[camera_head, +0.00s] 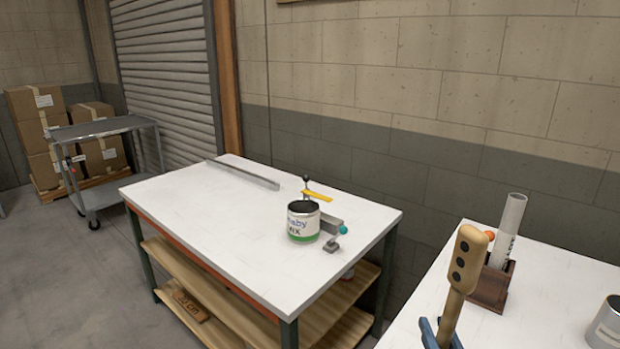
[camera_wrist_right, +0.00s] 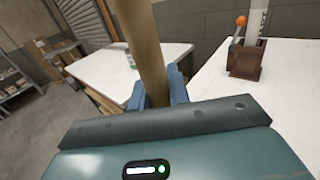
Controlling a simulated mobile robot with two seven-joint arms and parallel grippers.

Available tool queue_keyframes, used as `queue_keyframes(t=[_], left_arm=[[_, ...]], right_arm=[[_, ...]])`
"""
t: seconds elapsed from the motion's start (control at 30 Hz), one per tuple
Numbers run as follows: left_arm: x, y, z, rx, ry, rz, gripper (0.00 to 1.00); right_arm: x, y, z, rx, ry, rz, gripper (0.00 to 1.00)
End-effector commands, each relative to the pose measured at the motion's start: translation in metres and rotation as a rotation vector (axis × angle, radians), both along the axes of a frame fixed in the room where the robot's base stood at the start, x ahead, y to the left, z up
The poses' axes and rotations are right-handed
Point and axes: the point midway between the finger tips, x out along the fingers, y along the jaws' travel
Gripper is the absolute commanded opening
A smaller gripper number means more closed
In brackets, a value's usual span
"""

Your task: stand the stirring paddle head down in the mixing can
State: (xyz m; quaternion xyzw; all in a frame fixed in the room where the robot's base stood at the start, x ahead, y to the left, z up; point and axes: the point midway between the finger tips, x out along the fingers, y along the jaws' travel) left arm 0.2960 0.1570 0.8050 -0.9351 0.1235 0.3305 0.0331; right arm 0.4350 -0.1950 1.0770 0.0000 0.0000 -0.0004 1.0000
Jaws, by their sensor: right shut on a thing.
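The mixing can (camera_head: 302,226), white with a green band and dark lettering, stands upright on the white-topped table, its dark open top facing up. It is small in the right wrist view (camera_wrist_right: 131,62). My right gripper (camera_head: 441,334) has blue fingers shut on the wooden stirring paddle (camera_head: 466,262) at its shaft. The paddle's wide end with dark holes points up, leaning slightly right in the head view; its lower end is out of frame. In the right wrist view the shaft (camera_wrist_right: 148,55) rises between the fingers (camera_wrist_right: 158,94). The paddle is apart from the can. My left gripper is not in view.
A clamp-like fixture with a yellow bar (camera_head: 317,196) and a teal-knobbed lever (camera_head: 339,236) sit close by the can. A metal strip (camera_head: 243,174) lies behind. On the right table, a brown holder (camera_head: 492,288) bears a white tube (camera_head: 509,232); another can (camera_head: 608,326) stands at right.

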Motion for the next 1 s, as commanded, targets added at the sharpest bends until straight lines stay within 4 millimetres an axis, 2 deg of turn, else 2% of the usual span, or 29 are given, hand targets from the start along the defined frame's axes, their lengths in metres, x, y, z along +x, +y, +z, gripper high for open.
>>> queue_keyframes(t=[0.5,0.87,1.0], left_arm=[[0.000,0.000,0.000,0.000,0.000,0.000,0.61],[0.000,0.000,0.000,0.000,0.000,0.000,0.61],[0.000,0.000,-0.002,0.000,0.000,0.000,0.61]], right_arm=[[0.038,0.000,0.030,-0.001,-0.002,0.001,0.00],[0.040,0.000,0.031,0.006,0.000,0.001,0.00],[0.039,0.001,0.030,0.173,0.002,0.000,0.00]])
